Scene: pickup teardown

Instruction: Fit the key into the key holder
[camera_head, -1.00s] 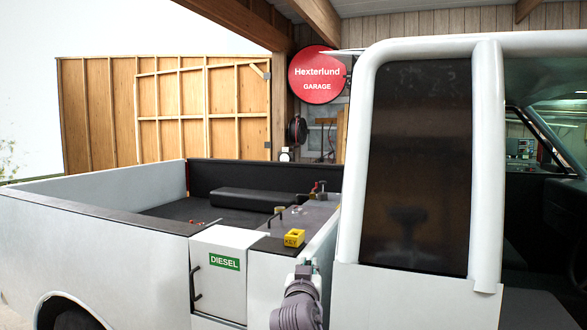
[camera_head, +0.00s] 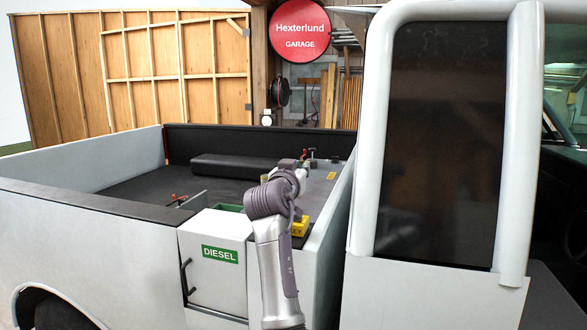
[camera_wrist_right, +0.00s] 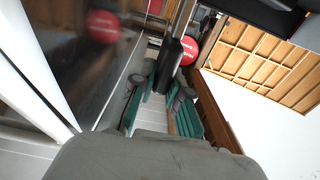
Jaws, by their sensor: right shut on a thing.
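The yellow key holder (camera_head: 299,227), lettered KEY, sits on the ledge along the truck bed's near right side, partly hidden behind my right arm. My right gripper (camera_head: 301,170) is over the bed, beyond the holder in the picture and apart from it; its fingers are hard to make out there. In the right wrist view my right gripper (camera_wrist_right: 166,84) is shut on a dark, blocky piece (camera_wrist_right: 178,62), which seems to be the key. The holder cannot be made out in that view. My left gripper is not in view.
The white DIESEL cabinet (camera_head: 216,262) stands left of my arm. The cab's pillar and dark window (camera_head: 445,140) rise close on the right.

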